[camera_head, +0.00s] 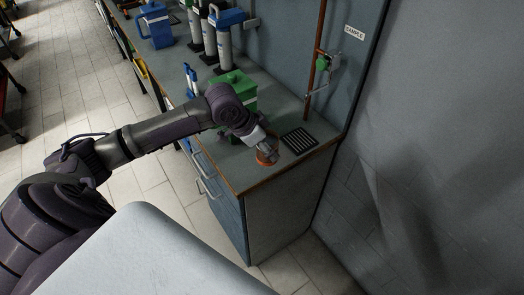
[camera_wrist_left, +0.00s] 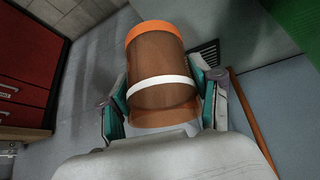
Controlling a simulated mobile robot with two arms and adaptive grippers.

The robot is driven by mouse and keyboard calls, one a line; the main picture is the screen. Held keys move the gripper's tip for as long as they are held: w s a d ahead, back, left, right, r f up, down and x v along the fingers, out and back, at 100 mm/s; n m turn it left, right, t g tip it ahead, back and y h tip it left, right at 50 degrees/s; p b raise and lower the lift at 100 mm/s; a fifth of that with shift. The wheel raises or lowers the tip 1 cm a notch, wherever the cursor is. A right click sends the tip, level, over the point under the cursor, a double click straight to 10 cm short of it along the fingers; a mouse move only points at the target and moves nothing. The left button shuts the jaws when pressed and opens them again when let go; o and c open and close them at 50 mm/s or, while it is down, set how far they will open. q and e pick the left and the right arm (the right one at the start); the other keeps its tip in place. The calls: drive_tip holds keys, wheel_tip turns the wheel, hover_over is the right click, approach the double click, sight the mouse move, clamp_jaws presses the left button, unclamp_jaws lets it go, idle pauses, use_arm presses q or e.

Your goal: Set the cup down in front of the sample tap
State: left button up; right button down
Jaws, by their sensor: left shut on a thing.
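The cup (camera_wrist_left: 162,75) is brown with an orange rim and base and a white band. In the left wrist view it sits between the two fingers of my left gripper (camera_wrist_left: 163,100), which is shut on it. In the head view the gripper (camera_head: 266,148) is over the counter near its front edge, with the cup's orange part (camera_head: 266,157) showing below it. I cannot tell whether the cup touches the counter. The sample tap (camera_head: 322,64), with a green handle, is on the back wall under a "SAMPLE" label (camera_head: 354,33). My right gripper is out of view.
A black slotted drain grate (camera_head: 299,141) lies on the counter (camera_head: 297,104) right of the cup, below the tap. A green box (camera_head: 234,88) stands behind my left arm. Grey canisters (camera_head: 224,46) and a blue jug (camera_head: 156,27) stand farther back.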

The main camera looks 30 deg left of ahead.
use_arm(q)
drive_tip(key=a, duration=0.1)
drive_tip(key=w+a+f, duration=0.2)
drive_tip(key=shift+a+f+p, duration=0.25)
drive_tip(key=shift+p, duration=0.05)
drive_tip(key=shift+a+f, duration=0.1)
drive_tip(key=shift+f, duration=0.05)
wheel_tip(320, 180, down, 3)
drive_tip(key=shift+f+p, duration=0.1)
drive_tip(key=shift+p, duration=0.5)
drive_tip(key=shift+f, duration=0.4)
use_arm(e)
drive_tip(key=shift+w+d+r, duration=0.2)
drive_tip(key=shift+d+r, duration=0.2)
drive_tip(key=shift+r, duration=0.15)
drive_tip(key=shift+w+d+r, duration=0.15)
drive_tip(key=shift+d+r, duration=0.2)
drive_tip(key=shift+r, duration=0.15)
use_arm(q)
drive_tip(key=shift+f, duration=0.1)
drive_tip(key=o, duration=1.2)
drive_tip(key=shift+o, duration=0.2)
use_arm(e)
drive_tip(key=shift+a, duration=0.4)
